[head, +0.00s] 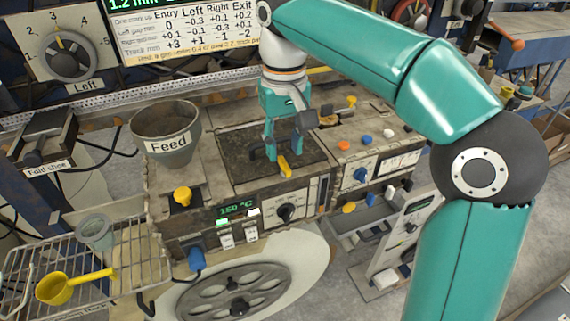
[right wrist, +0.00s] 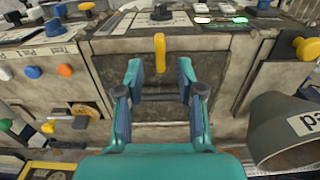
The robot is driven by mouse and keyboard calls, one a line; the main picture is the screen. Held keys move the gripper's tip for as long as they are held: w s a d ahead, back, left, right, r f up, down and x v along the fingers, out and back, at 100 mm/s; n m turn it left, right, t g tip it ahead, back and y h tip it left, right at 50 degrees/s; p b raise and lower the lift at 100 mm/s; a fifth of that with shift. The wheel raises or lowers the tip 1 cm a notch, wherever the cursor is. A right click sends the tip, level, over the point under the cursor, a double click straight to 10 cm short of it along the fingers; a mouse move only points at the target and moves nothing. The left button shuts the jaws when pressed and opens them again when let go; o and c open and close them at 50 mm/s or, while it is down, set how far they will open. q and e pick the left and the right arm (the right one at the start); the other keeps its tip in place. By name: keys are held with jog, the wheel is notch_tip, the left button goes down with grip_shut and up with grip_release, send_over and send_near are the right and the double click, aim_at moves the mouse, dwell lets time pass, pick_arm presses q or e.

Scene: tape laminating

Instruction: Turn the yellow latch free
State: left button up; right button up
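The yellow latch (head: 284,166) is a short bar at the front edge of the dark top plate on the machine. In the right wrist view the latch (right wrist: 160,53) points straight along the picture, just beyond the fingertips and midway between them. My right gripper (head: 277,151) is over the dark plate, right by the latch. I see no contact with the latch. My left gripper is not in view.
A grey Feed funnel (head: 166,134) stands left of the plate, also close at right in the wrist view (right wrist: 295,130). A yellow knob (head: 183,196) and several coloured buttons surround the plate. A wire rack (head: 130,250) with a yellow scoop (head: 62,287) is at lower left.

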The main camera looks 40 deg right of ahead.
aim_at(284, 163)
jog(key=shift+f, duration=1.9)
